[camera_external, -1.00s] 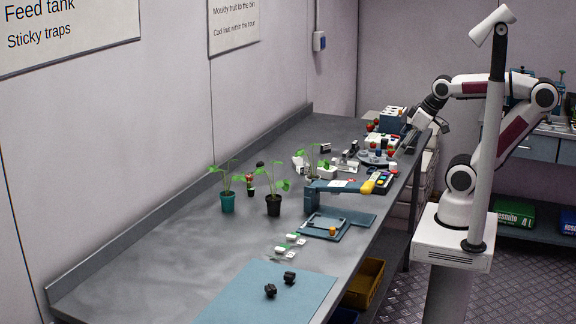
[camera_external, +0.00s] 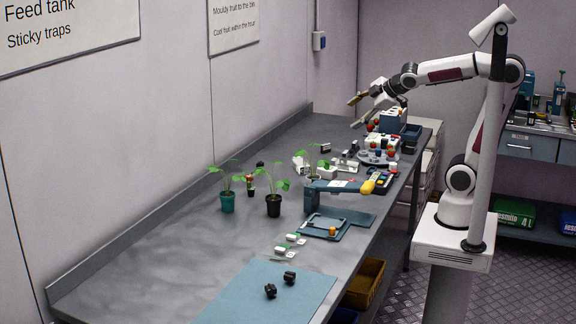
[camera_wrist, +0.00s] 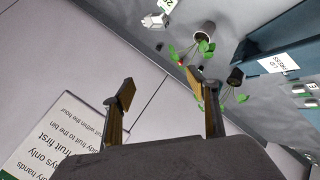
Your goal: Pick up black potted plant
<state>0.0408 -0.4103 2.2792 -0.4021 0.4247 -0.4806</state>
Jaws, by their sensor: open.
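The black potted plant (camera_external: 273,206) stands upright on the bench, with thin stems and green leaves. In the wrist view its dark pot (camera_wrist: 235,76) shows right of my gripper's right finger, which lies near its leaves. My gripper (camera_external: 356,112) is open and empty, raised above the far end of the bench, well away from the plant. In the wrist view both fingers of my gripper (camera_wrist: 162,90) are spread, with wall between them.
A teal potted plant (camera_external: 227,202) stands left of the black one. Another plant (camera_external: 310,165) is behind it, and a blue-grey stand (camera_external: 311,200) is at its right. Racks and a fruit tray (camera_external: 377,157) crowd the far end. The near left bench is mostly clear.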

